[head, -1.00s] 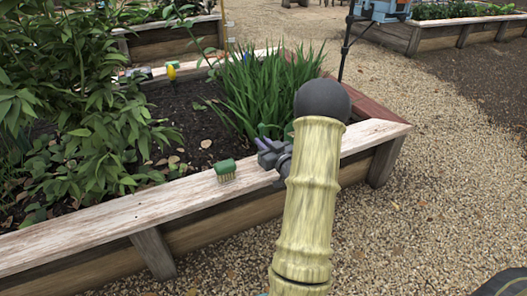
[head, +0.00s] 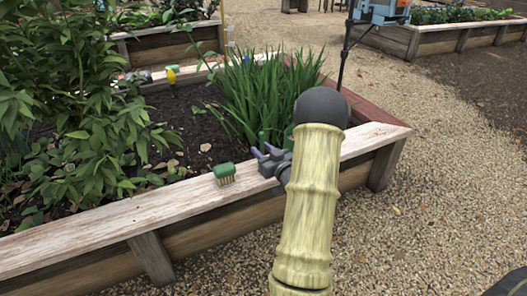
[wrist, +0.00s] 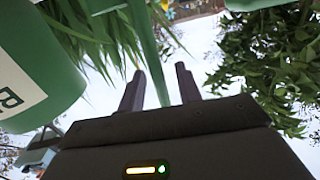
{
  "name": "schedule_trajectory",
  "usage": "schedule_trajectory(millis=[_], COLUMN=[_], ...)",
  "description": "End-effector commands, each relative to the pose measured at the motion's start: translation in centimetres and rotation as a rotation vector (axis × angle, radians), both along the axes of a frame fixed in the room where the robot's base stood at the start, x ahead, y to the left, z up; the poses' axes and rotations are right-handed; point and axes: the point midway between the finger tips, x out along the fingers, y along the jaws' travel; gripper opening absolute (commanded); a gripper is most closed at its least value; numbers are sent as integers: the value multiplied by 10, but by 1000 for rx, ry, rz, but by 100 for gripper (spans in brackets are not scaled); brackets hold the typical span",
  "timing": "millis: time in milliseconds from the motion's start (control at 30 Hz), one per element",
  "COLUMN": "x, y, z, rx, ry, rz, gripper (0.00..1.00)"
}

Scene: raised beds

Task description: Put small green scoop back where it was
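My gripper (head: 264,152) is low over the near plank of the raised bed, at the right end of the plank. Its two dark purple-grey fingers stand apart in the wrist view (wrist: 160,80). A narrow green bar (wrist: 149,50) shows in the gap between them, with room on both sides. It may be part of the small green scoop; its whole shape is hidden. In the head view a small green upright shape (head: 262,138) shows just beyond the fingertips. I cannot tell for sure whether it is the scoop.
A green-topped brush (head: 224,173) stands on the plank (head: 130,217) left of my gripper. A large green container with a white label (wrist: 30,70) is close by in the wrist view. Grassy leaves (head: 255,95) rise behind. Gravel (head: 440,200) lies open at right.

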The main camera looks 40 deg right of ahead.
Motion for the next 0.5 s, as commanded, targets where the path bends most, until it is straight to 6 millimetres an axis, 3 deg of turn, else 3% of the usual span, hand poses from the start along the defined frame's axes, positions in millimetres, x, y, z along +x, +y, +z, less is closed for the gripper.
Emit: schedule_trajectory(millis=[167,500], x=[-16,-80], y=[0,8], z=[3,4], rx=[2,4], ry=[3,5], rz=[-4,-5], gripper=[34,34])
